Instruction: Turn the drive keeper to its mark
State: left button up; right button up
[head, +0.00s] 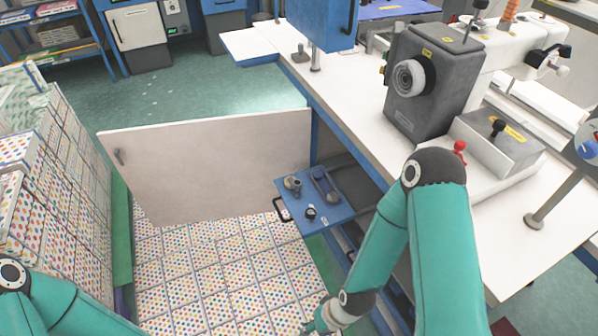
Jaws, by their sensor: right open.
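A sewing machine stands on the white worktop, with a dark grey drive housing (437,82) and a ribbed round handwheel (409,78) on its left face. A red knob (459,147) stands at the front of the machine base. A black knob (498,126) sits on a grey box beside a yellow label. I cannot tell which part is the drive keeper, and no mark is readable. My right gripper (318,320) is open and low at the bottom edge, left of the worktop and well away from the machine, partly cut off. My left arm shows at bottom left; its gripper is out of view.
A blue drawer (316,203) stands open below the worktop, holding small metal parts. A white panel (215,165) stands upright behind stacked dotted boxes (200,270). A blue cabinet (322,22) stands on the worktop's far end. A grey post (560,185) rises at right.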

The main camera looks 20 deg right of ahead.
aim_at(297, 184)
jog(key=u, duration=0.05)
jog(key=i, duration=1.4)
